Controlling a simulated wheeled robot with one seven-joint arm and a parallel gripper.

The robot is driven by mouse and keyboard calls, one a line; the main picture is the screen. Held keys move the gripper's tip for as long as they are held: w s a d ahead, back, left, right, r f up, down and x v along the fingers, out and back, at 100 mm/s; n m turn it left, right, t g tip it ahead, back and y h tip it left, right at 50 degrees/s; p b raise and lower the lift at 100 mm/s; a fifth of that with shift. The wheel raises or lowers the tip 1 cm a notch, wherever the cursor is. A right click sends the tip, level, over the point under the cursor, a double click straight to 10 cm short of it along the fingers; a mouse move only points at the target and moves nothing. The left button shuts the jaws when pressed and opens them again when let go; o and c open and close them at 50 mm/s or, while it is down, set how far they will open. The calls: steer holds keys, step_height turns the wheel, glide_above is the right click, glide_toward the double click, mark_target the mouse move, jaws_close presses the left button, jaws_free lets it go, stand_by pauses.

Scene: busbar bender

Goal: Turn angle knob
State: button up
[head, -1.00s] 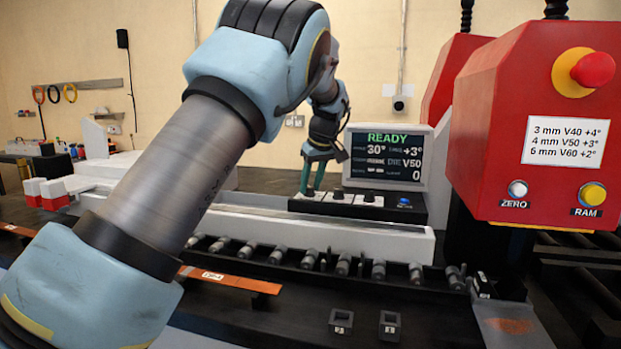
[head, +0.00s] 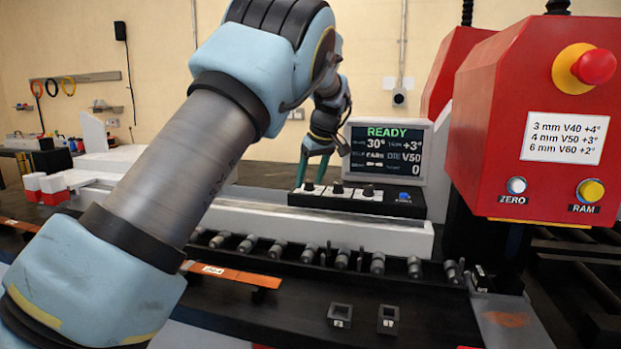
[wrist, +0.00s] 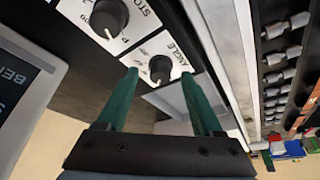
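The angle knob (wrist: 160,68) is a black dial on a white plate labelled ANGLE, at the upper middle of the wrist view. In the head view it is the leftmost knob (head: 308,187) on the control box. My gripper (wrist: 159,75) is open, with one green finger on each side of the knob in the picture. I cannot tell whether the fingers touch it. In the head view the gripper (head: 312,180) points down at the box's left end. The screen (head: 388,155) reads READY, 30°, +3°, V50 and 0.
A second knob (wrist: 108,18) sits close beside the angle knob. The control box (head: 404,208) also has a blue button (head: 404,196). The screen stands just behind the box. The red machine housing (head: 535,110) rises at right, with a row of rollers (head: 342,259) in front.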

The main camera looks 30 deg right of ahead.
steer(key=b+v, duration=0.2)
steer(key=v, duration=0.8)
steer(key=shift+r, duration=0.35)
steer(key=shift+s, duration=0.1)
